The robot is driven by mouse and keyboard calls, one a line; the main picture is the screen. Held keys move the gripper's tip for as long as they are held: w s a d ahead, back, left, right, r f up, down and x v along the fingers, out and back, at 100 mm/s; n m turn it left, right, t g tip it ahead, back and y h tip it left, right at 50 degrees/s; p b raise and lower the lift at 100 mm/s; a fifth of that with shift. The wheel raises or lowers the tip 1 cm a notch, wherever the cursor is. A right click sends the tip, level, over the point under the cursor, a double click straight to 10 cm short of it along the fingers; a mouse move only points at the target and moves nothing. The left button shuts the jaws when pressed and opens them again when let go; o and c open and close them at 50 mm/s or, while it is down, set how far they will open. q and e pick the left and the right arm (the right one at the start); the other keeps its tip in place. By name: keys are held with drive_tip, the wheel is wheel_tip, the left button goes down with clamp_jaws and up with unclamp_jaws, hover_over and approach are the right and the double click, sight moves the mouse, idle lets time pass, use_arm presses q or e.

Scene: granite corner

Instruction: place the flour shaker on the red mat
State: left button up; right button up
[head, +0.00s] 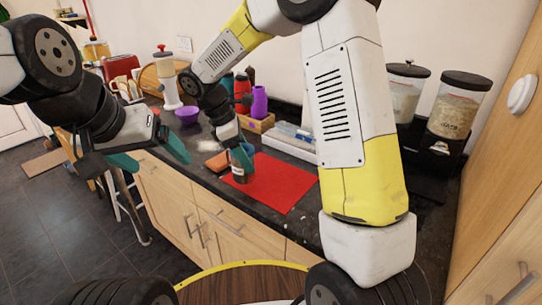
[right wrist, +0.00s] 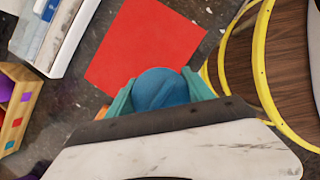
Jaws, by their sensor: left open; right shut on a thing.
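The red mat (head: 284,184) lies flat on the dark counter near its front edge. It also shows in the right wrist view (right wrist: 145,40). My right gripper (head: 240,156) is shut on the flour shaker (head: 240,174), which stands upright at the left part of the mat. In the right wrist view its round blue lid (right wrist: 160,90) sits between my two teal fingers and overlaps the mat's near edge. The shaker's base is partly hidden, and I cannot tell whether it touches the mat. My left gripper (head: 150,160) is open and empty, in front of the counter.
An orange block (head: 217,161) lies just left of the shaker. A purple bowl (head: 187,115) is farther left. A wooden crate (head: 258,123) with bottles and a white case (head: 290,146) stand behind the mat. Most of the mat is bare.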

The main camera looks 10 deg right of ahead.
drive_tip(key=shift+w+d+f, duration=0.5)
drive_tip(key=shift+d+f, duration=0.25)
drive_tip(key=shift+d, duration=0.85)
drive_tip(key=shift+w+d+f, duration=0.5)
drive_tip(key=shift+d+f, duration=0.2)
drive_tip(key=shift+d, duration=0.85)
drive_tip(key=shift+w+d+f, duration=0.5)
drive_tip(key=shift+d+f, duration=0.25)
drive_tip(key=shift+d, duration=0.85)
drive_tip(key=o, duration=1.5)
drive_tip(key=shift+f, duration=0.15)
drive_tip(key=shift+o, duration=0.2)
drive_tip(key=v, duration=1.2)
drive_tip(key=s+d+r+m+t+y, duration=0.2)
drive_tip(key=s+m, duration=0.3)
drive_tip(key=s, duration=0.2)
drive_tip(key=s+d+r+m+t+y, duration=0.2)
drive_tip(key=s+r+m, duration=0.1)
drive_tip(key=s+m, duration=0.3)
drive_tip(key=s+d+r+m+t+y, duration=0.2)
drive_tip(key=s+m, duration=0.4)
drive_tip(key=s, duration=0.3)
drive_tip(key=shift+d+r+y, duration=0.2)
drive_tip(key=shift+r+y, duration=0.1)
